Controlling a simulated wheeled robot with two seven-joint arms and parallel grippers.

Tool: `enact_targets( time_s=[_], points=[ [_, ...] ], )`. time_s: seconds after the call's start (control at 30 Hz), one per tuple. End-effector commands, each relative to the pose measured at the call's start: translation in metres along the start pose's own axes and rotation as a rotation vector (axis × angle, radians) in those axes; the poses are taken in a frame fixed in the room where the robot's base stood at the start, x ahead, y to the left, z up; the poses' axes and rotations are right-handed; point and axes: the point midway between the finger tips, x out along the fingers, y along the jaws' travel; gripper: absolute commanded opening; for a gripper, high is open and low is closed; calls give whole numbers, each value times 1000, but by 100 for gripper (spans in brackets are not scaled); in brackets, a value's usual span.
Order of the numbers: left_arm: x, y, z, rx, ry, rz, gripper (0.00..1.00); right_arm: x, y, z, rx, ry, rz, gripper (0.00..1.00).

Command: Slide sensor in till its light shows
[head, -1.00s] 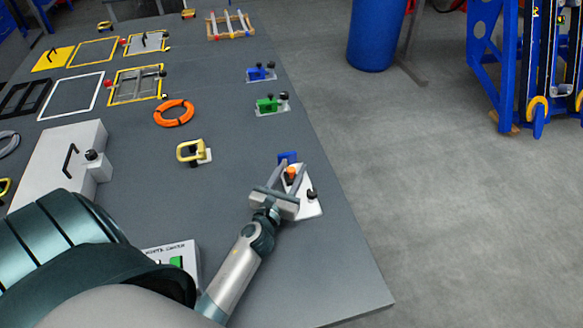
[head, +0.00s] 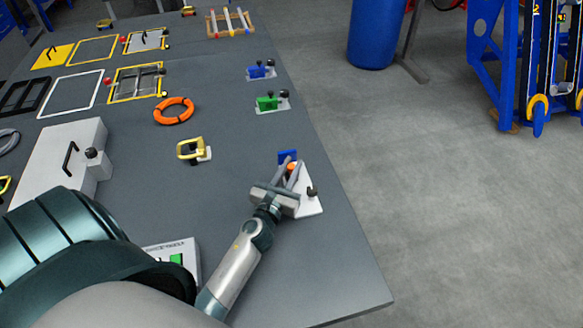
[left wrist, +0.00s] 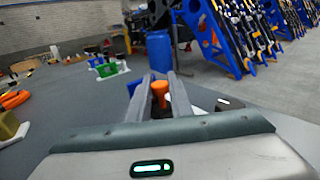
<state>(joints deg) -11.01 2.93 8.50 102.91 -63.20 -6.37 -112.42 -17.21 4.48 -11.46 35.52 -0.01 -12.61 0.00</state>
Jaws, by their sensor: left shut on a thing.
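The sensor, with an orange top (head: 291,167) and a dark lower part, stands between the fingers of my left gripper (head: 291,168). In the left wrist view the orange top (left wrist: 160,90) shows between the two grey fingers (left wrist: 158,88); the gripper is shut on it. The sensor is over a white base plate (head: 309,203) near the table's right edge. A blue block (head: 288,156) stands just beyond the fingertips, and a black knob (head: 312,191) is on the plate to the right. The sensor's lower end is hidden, and I see no lit lamp on it. My right gripper is out of view.
A yellow handle piece (head: 190,149), an orange ring (head: 174,110), and green (head: 267,102) and blue (head: 258,71) blocks on plates lie farther up the table. A white box (head: 58,158) is at left. The grey table (head: 330,275) is clear around the plate.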

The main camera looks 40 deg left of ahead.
Motion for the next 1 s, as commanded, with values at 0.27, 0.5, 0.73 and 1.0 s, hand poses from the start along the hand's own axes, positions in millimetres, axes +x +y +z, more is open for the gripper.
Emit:
enact_targets(
  time_s=[0.27,0.5,0.73,1.0],
  points=[
    [0,0,0,0,-1,0,38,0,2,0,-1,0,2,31],
    [0,0,0,0,0,0,38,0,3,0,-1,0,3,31],
    [-10,0,-1,1,0,0,38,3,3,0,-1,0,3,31],
    [-46,0,-3,1,1,0,38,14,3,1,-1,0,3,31]
  ],
)
